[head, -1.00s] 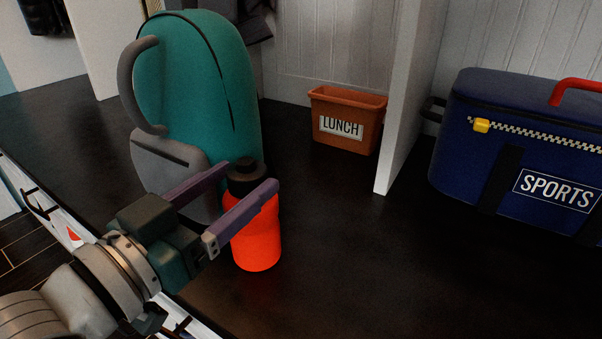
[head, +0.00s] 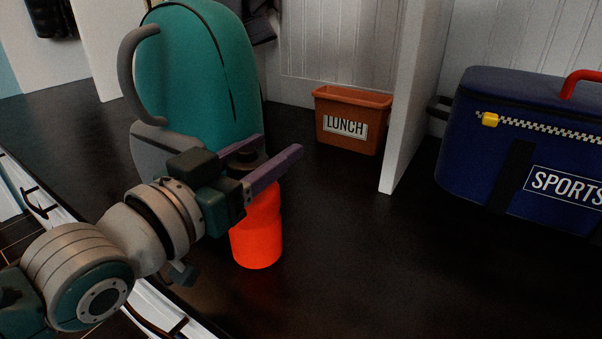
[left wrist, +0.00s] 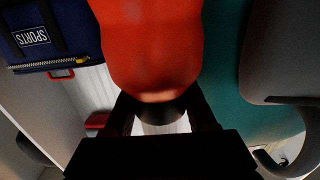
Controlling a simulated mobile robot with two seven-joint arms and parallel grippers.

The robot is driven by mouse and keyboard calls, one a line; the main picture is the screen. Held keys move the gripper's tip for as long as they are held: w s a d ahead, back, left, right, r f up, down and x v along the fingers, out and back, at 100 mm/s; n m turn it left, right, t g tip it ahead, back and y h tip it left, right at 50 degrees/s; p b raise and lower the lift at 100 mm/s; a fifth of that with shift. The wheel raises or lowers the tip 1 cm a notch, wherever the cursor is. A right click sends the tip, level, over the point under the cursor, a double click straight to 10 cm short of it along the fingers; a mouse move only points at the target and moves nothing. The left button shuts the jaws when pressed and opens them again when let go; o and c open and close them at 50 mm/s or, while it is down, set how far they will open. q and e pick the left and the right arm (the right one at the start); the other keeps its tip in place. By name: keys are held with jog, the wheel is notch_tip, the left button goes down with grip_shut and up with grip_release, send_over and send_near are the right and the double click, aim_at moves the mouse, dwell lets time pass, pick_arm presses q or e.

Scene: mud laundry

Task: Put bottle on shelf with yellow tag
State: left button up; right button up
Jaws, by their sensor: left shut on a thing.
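The orange-red bottle (head: 257,235) with a dark cap stands upright on or just above the dark bench; a gap under it cannot be told. My left gripper (head: 281,147) reaches in from the left, its purple fingers on either side of the bottle's top, shut on it. The gripper's palm and arm hide part of the bottle. In the left wrist view the bottle (left wrist: 152,45) fills the top middle, between the dark fingers (left wrist: 165,115). No shelf with a yellow tag can be made out. My right gripper is not in view.
A teal backpack (head: 195,70) stands right behind the bottle. An orange LUNCH bin (head: 350,105) sits at the back, left of a white divider (head: 408,110). A blue SPORTS bag (head: 480,165) with a yellow zip pull is on the right. The bench front middle (head: 350,260) is clear.

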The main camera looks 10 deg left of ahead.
pick_arm(q)
grip_shut()
dwell(0.4)
